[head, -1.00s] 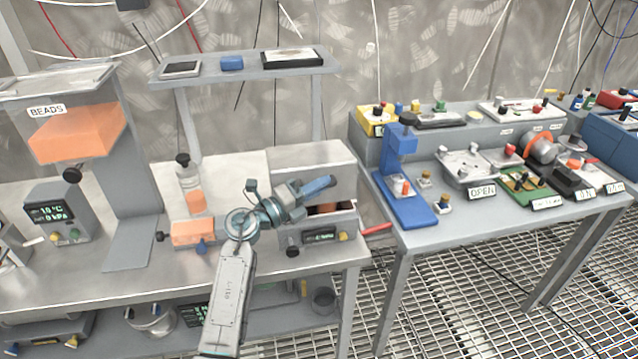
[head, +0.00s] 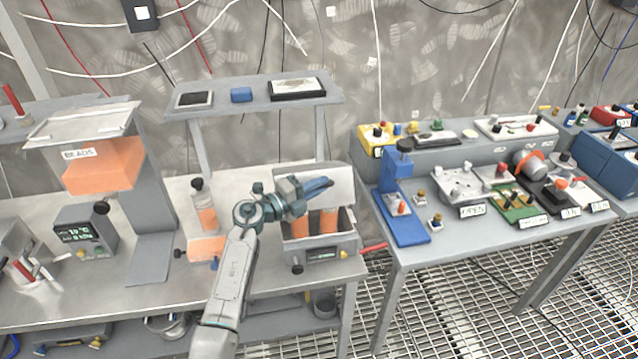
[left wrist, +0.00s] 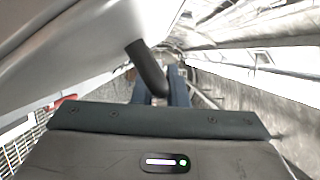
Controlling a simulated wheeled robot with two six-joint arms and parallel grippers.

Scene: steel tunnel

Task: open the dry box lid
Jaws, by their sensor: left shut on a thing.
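The dry box (head: 332,254) is a grey box with a small display on its front, on the left bench in the head view. Its grey lid (head: 340,187) stands raised at the back, and orange contents (head: 328,222) show in the open box. My left gripper (head: 322,187) is in front of the lid, its blue fingers shut on the lid handle. In the left wrist view the dark rod-like handle (left wrist: 147,68) runs down to the fingers (left wrist: 163,92), and the grey lid surface (left wrist: 60,50) fills the upper left. My right gripper is not in view.
A bead hopper (head: 100,165) and a small display unit (head: 85,235) stand left on the bench. A bottle with orange contents (head: 205,210) is close to my left arm. A shelf (head: 255,98) rises behind. The right table (head: 410,255) holds several devices.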

